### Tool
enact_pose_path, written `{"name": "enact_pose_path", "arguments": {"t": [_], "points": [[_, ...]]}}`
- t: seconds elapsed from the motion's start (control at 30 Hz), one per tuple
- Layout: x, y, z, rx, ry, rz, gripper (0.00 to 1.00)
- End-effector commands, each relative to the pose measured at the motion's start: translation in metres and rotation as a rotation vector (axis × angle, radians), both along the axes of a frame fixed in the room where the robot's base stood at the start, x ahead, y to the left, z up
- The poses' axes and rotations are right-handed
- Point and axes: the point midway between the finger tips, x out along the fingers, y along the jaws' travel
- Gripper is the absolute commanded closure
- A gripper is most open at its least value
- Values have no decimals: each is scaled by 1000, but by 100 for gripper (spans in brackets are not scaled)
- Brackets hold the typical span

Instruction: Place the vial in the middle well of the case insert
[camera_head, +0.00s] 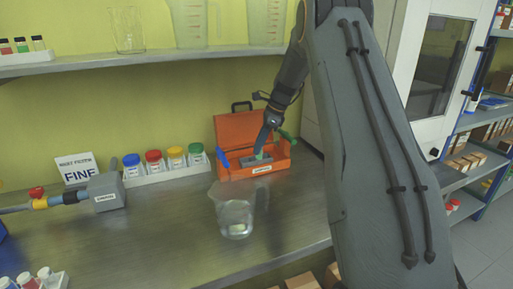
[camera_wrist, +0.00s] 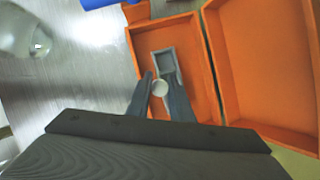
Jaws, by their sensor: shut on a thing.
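The open orange case (camera_head: 222,134) stands at the back of the metal bench in the head view and fills the right of the wrist view (camera_wrist: 204,45). Its grey insert (camera_wrist: 164,53) lies inside, with one square well visible at its far end. My gripper (camera_wrist: 159,90) is shut on the vial, whose round pale top (camera_wrist: 160,87) shows between the fingers. The vial is over the near part of the insert. In the head view my gripper (camera_head: 261,150) reaches down into the case. The fingers hide the other wells, and I cannot tell how deep the vial sits.
A glass beaker (camera_head: 235,212) stands in front of the case. A white rack (camera_head: 165,173) of jars with coloured lids is to its left, beside a grey box-shaped device (camera_head: 105,192). The raised orange lid (camera_wrist: 262,60) stands close beside my gripper.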

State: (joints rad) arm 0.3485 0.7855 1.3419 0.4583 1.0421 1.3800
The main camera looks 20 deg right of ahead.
Motion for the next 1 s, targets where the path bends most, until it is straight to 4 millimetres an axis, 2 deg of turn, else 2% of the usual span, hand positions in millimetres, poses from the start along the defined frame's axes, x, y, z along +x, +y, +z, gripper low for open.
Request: {"name": "enact_pose_path", "arguments": {"t": [0.1,0.23,0.37,0.63,1.0], "points": [[18,1,0,0,0,2,100],[26,1,0,0,0,2,100],[27,1,-5,1,3,1,100],[27,1,-33,1,2,1,100],[27,1,-39,0,0,1,100]]}}
